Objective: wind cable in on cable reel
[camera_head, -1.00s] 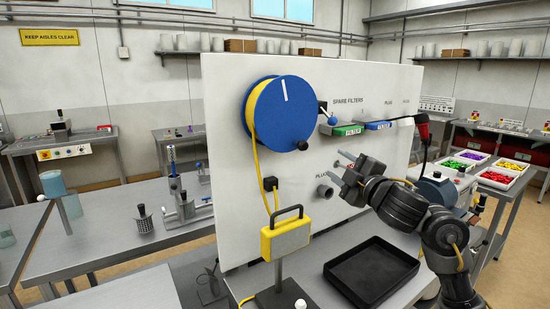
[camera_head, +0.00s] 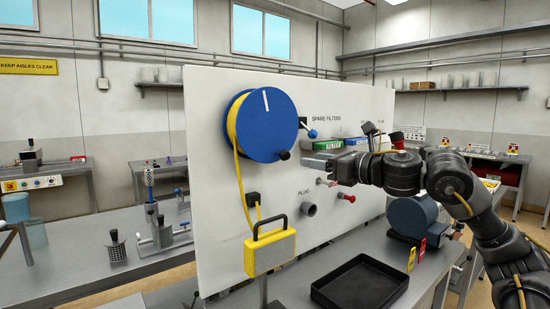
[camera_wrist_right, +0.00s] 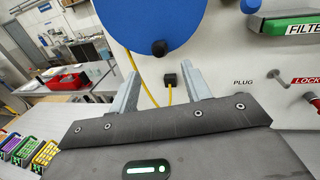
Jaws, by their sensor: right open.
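The cable reel (camera_head: 262,128) is a blue disc on the white panel, with a white mark near its top. Its black crank knob (camera_head: 284,155) is at the disc's lower right. Yellow cable (camera_head: 238,165) runs from the reel's left side down past a black plug (camera_head: 253,198) towards a yellow box (camera_head: 270,250). My right gripper (camera_head: 310,155) is open and empty, pointing left, and appears just right of the knob. In the right wrist view the knob (camera_wrist_right: 158,48) shows beyond and between the open fingers (camera_wrist_right: 162,85), apart from them. My left gripper is not in view.
Green (camera_head: 328,145) and blue filter blocks are on the panel just above my right gripper. A grey pipe stub (camera_head: 309,210) and red knob (camera_head: 348,198) are below it. A black tray (camera_head: 360,285) and a blue round housing (camera_head: 412,216) stand on the bench.

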